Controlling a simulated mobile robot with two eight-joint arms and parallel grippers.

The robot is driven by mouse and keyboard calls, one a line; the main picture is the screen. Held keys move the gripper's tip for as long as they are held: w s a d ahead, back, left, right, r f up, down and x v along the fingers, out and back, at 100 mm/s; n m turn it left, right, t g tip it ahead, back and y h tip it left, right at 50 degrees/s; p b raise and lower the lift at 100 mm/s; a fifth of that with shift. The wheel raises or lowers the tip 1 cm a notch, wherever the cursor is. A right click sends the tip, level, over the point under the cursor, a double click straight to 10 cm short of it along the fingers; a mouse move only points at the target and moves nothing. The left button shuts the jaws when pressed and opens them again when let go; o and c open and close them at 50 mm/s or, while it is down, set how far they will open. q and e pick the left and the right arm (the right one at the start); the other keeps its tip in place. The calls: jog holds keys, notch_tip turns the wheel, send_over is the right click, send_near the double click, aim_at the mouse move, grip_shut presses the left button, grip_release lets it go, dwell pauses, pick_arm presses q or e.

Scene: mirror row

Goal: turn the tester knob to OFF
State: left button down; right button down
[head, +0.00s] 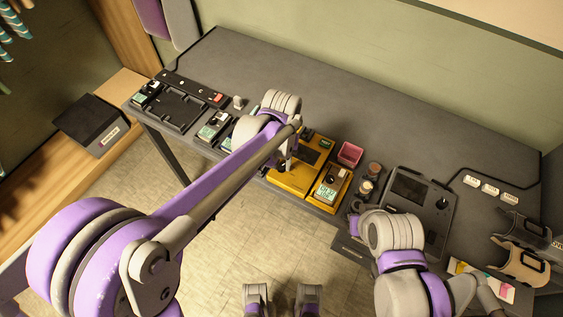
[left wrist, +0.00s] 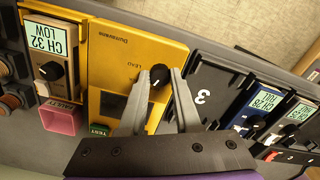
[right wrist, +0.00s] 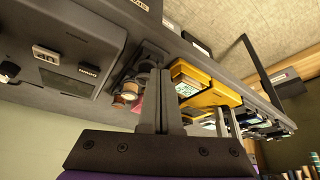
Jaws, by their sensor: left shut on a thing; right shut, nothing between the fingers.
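The yellow tester (head: 298,181) lies on the grey bench, and it fills the middle of the left wrist view (left wrist: 110,60). Its black knob (left wrist: 160,75) sits near one edge, by the printed word "LEAD". My left gripper (left wrist: 158,84) is shut on the knob, one finger on each side. In the head view, my left arm hides the knob and part of the tester. I cannot make out an OFF mark or the knob's setting. My right gripper (right wrist: 154,72) is shut and empty, apart from the tester, which shows farther off in the right wrist view.
A smaller yellow unit with a display (head: 329,186) sits right of the tester. A dark console (head: 420,198) is farther right. Dark units with displays (head: 212,128) line the left side. The bench's back is clear.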

aim_at(281, 166)
pick_arm(q)
jog(key=shift+n, duration=2.2)
jog(key=c, duration=0.6)
grip_release()
notch_tip(281, 166, up, 11)
jog(key=shift+a, duration=0.1)
